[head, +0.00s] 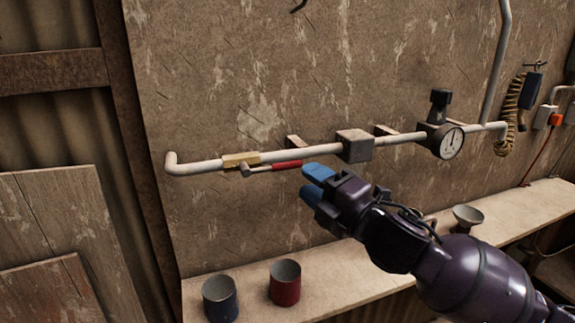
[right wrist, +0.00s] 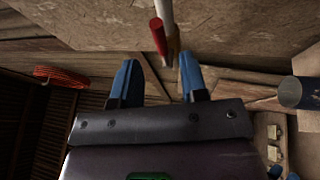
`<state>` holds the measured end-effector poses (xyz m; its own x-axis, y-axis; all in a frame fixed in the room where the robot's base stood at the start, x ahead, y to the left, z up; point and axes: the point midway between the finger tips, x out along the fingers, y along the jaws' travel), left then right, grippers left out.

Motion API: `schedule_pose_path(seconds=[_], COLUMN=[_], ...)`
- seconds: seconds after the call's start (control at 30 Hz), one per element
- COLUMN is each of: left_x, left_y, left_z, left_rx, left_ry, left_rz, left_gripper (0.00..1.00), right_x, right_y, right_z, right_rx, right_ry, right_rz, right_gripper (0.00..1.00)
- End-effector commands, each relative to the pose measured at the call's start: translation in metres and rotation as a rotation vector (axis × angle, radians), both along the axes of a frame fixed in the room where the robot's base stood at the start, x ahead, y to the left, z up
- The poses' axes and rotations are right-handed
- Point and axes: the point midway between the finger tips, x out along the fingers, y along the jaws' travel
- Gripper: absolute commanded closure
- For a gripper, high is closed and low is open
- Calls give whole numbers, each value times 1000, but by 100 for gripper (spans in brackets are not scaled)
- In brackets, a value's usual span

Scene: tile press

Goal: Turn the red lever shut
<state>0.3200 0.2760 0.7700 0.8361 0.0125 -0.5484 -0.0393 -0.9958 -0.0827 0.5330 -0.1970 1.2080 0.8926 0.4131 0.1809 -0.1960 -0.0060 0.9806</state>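The red lever (head: 286,166) is on a brass valve (head: 241,160) on the white pipe (head: 316,153). In the head view the lever lies roughly along the pipe and points right. My right gripper (head: 310,183) is just right of and slightly below the lever's tip, apart from it. In the right wrist view the lever (right wrist: 158,36) is beyond the blue fingertips, near the middle of the gap. The right fingers (right wrist: 156,80) are spread with nothing between them. My left gripper is not in either view.
A grey box (head: 354,145) and a pressure gauge (head: 447,142) sit along the pipe to the right. A blue cup (head: 220,301), a red cup (head: 285,285) and a funnel (head: 467,216) stand on the shelf (head: 345,280) below.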

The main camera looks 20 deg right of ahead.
Motion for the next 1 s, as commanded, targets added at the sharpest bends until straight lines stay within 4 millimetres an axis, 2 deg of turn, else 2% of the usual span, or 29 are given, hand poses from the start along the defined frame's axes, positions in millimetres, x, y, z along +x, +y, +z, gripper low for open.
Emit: schedule_pose_path(seconds=[0.2, 0.4, 0.6, 0.87, 1.0], left_x=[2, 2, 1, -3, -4], left_y=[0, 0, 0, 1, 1], left_z=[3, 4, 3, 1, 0], left_rx=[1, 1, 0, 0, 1], left_ry=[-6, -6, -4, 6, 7], left_rz=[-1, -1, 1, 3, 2], left_gripper=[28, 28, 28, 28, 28], right_x=[29, 50, 59, 60, 60], right_y=[14, 24, 28, 28, 28], right_z=[7, 10, 12, 12, 12], right_rx=[1, 2, 2, 2, 2], right_ry=[-2, 0, 1, 1, 1], right_rz=[1, 0, 0, 0, 0], right_gripper=[60, 60, 60, 60, 78])
